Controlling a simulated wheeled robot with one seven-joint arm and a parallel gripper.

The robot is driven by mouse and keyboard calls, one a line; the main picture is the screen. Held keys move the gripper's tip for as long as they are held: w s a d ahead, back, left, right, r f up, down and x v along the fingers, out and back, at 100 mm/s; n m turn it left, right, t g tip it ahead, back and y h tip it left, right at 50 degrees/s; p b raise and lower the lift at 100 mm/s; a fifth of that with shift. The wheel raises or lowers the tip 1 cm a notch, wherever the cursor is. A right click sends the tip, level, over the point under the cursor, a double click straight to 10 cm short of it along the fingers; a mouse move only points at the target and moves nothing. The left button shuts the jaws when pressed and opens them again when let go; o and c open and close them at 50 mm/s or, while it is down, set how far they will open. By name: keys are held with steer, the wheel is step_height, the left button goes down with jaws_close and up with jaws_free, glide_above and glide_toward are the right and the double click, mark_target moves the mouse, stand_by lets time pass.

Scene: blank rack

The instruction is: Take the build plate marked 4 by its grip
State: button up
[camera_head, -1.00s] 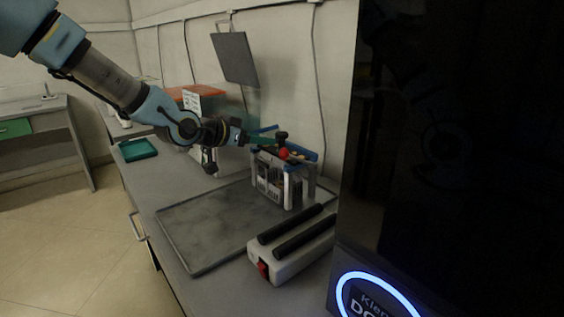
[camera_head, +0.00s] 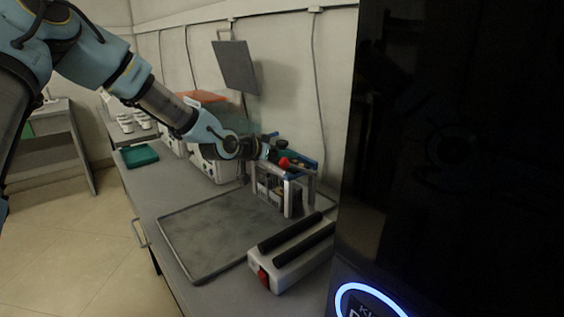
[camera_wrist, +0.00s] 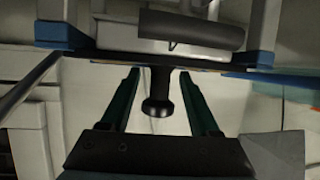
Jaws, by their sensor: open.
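A small rack (camera_head: 288,197) with pale posts and blue top parts stands at the back of the grey tray. It holds plates, and a red knob (camera_head: 284,162) shows at its top. My gripper (camera_head: 273,149) is at the top of the rack, partly hidden in the head view. In the wrist view, its two green fingers (camera_wrist: 160,76) are open, one on each side of a black knob-shaped grip (camera_wrist: 157,108). The grip is between the fingers, with a gap on both sides. No number is readable, so I cannot tell which plate this grip belongs to.
The grey tray (camera_head: 205,238) is bare in front of the rack. A white device with two black bars (camera_head: 292,255) lies at the front right. A large dark cabinet (camera_head: 450,130) fills the right. A green tray (camera_head: 139,155) and white boxes stand further left. A dark panel (camera_head: 236,66) hangs on the wall.

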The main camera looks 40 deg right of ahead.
steer(key=shift+c, duration=0.4)
jaws_close()
stand_by(0.9)
